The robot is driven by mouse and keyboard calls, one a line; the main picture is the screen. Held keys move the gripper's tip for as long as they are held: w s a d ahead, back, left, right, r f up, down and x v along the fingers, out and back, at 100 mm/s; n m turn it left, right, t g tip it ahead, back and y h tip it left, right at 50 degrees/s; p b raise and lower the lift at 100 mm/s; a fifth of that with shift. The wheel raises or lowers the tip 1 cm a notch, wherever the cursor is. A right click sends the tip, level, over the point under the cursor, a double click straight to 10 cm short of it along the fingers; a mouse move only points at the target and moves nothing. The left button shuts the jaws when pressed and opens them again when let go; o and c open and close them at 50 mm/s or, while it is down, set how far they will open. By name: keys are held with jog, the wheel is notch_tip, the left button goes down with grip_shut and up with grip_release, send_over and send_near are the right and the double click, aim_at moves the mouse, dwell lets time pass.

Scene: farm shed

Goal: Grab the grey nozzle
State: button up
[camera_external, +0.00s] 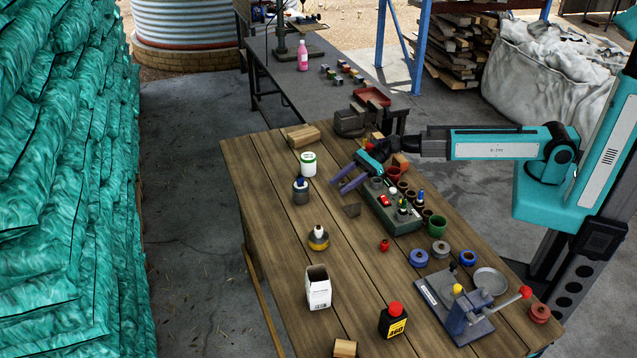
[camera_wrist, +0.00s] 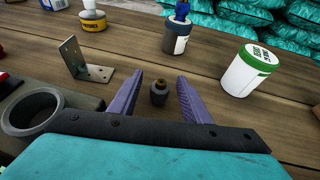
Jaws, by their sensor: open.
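A small dark grey nozzle (camera_wrist: 158,93) with a brassy top stands on the wooden bench in the wrist view. It is between my two purple fingers, with a gap on each side. My gripper (camera_wrist: 151,90) is open and empty, pointing out over the planks. In the external view my gripper (camera_external: 344,181) is low over the far half of the bench, left of the green organiser tray (camera_external: 397,226). I cannot make out the nozzle in that view.
A white tub with a green lid (camera_wrist: 250,70) is right of the fingers. A dark bottle (camera_wrist: 178,36) stands beyond. A metal angle bracket (camera_wrist: 92,70) and a grey round cup (camera_wrist: 32,113) are on the left. The bench's near left (camera_external: 275,245) is bare.

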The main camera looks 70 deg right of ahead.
aim_at(342, 181)
grip_shut()
jog(key=shift+r, duration=0.15)
dwell(0.4)
jog(key=shift+r+b, duration=0.7)
jog(key=shift+r, duration=4.15)
